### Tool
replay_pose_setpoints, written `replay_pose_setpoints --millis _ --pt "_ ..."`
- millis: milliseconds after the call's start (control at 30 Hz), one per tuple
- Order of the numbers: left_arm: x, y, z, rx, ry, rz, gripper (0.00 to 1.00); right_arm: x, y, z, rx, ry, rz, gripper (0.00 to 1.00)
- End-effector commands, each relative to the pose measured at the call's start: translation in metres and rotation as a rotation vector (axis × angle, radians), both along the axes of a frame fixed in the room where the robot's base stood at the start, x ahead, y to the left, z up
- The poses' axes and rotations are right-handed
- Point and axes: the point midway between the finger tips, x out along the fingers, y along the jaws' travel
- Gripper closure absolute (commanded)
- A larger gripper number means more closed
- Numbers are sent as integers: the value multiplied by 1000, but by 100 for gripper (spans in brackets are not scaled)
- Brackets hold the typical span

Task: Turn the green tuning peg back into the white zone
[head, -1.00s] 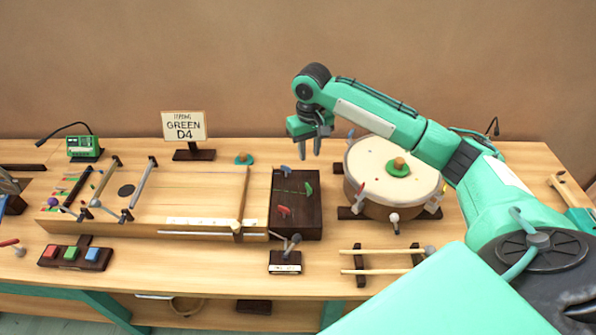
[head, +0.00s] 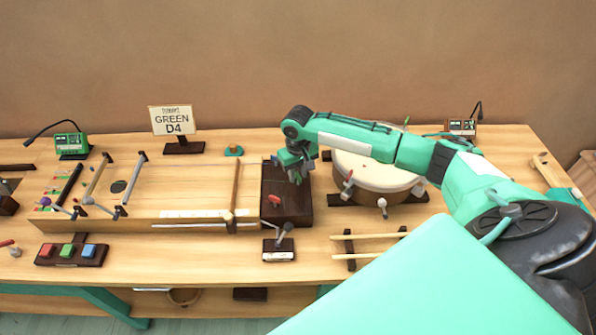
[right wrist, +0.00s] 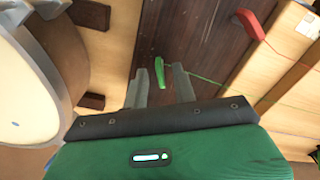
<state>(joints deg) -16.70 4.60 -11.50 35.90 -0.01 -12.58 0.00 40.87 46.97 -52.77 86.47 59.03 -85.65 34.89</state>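The dark wooden peg block (head: 290,213) stands at the right end of the long stringed box (head: 185,190). My right gripper (head: 297,180) is low over this block. In the right wrist view the green tuning peg (right wrist: 159,70) shows between the two open fingers (right wrist: 160,88), apart from both; a thin green string runs from it. A red peg (head: 274,200) is nearer the front of the block and also shows in the right wrist view (right wrist: 249,22). I cannot make out a white zone. My left gripper is out of view.
A drum (head: 370,175) stands close to the right of the block. A small lever on a stand (head: 280,248) is in front of it. Two sticks (head: 365,245) lie on a rack. A sign (head: 171,120) reading GREEN D4 and a green device (head: 70,143) stand behind.

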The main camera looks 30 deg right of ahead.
Motion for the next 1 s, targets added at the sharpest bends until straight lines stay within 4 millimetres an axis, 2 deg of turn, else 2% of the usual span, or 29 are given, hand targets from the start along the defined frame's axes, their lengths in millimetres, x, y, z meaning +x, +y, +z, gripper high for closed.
replay_pose_setpoints --millis 233,367,733,1000 --pt "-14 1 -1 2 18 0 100 0 0 -1 0 0 1 74" --pt "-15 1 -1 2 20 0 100 0 0 0 0 0 1 100" --pt "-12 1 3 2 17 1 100 0 0 1 0 0 24 100" --pt "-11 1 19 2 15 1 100 0 1 3 1 2 160 100"
